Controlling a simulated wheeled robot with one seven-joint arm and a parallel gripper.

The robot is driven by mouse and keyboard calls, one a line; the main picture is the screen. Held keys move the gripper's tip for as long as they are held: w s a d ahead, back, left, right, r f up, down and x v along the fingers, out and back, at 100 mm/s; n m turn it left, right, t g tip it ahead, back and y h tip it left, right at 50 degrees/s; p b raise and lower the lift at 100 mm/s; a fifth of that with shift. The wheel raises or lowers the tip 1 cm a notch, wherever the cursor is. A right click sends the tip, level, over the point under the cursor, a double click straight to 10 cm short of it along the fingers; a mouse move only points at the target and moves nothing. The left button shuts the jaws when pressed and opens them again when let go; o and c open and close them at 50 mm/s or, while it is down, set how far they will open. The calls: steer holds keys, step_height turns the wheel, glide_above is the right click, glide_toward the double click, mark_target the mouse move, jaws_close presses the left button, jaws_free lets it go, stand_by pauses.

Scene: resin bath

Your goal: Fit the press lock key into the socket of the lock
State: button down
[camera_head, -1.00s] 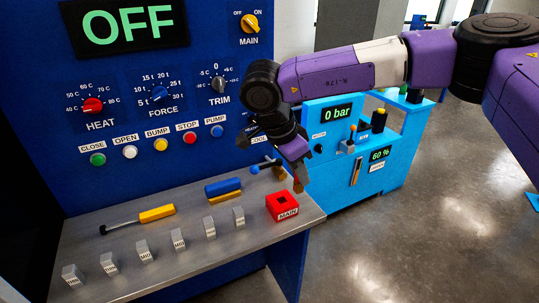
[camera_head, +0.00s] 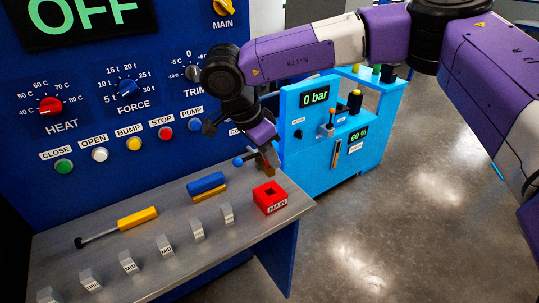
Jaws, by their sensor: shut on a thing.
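The lock is a red block (camera_head: 270,197) marked MAIN, with a dark square socket in its top, at the right end of the grey bench. My gripper (camera_head: 268,160) is shut above and behind the lock, apart from it. A small brownish piece shows at its fingertips, which I take to be the press lock key (camera_head: 266,166). The fingers hide most of it, so its shape and tilt cannot be told.
A blue-ended tool (camera_head: 239,161) is close left of my gripper. A blue-and-yellow brush-like tool (camera_head: 207,184) and a yellow-handled tool (camera_head: 136,218) lie on the bench (camera_head: 190,262). Several grey labelled blocks line its front. The blue press panel (camera_head: 180,50) rises behind.

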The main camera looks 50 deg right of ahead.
mark_target(267, 167)
steer(key=shift+f+b, duration=1.6)
steer(key=shift+f, duration=0.9)
steer(key=shift+f+b, duration=1.2)
steer(key=shift+f, duration=0.45)
steer(key=c, duration=1.3)
jaws_free()
steer(key=shift+o, duration=0.2)
steer(key=v, duration=0.7)
steer(key=shift+r+p, duration=0.3)
steer(key=shift+r, duration=0.05)
steer(key=shift+a, duration=0.15)
step_height(267, 167, up, 12)
steer(key=p, duration=0.8)
